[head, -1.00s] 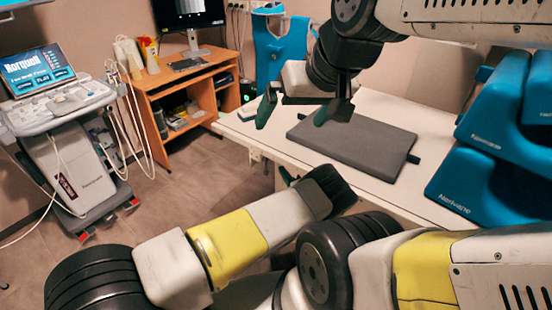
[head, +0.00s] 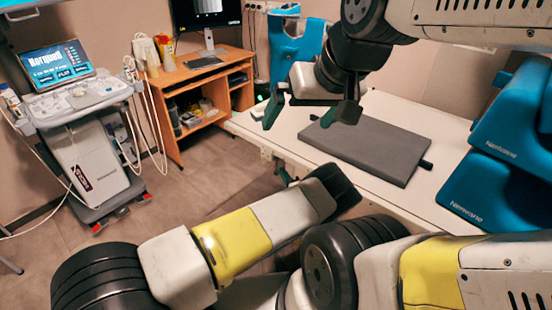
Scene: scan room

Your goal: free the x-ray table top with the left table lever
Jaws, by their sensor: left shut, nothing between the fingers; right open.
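The x-ray table top (head: 262,131) is a long white slab running from the middle to the right, with a grey pad (head: 365,148) on it. A small pale fitting (head: 266,154) shows on its near side edge; I cannot tell whether it is the left table lever. My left gripper (head: 284,177) is shut and empty, low beside the table's near side. Only its dark green fingertips show; the rest is hidden behind my wrist. My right gripper (head: 308,113) is open above the table top, its fingers wide apart and apparently holding nothing.
An ultrasound cart (head: 88,165) stands at the left. A wooden desk (head: 190,75) with a monitor (head: 207,14) is behind. A blue apron (head: 295,50) hangs at the back. Blue cushions (head: 500,145) lie at the right. Floor (head: 205,185) is clear between cart and table.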

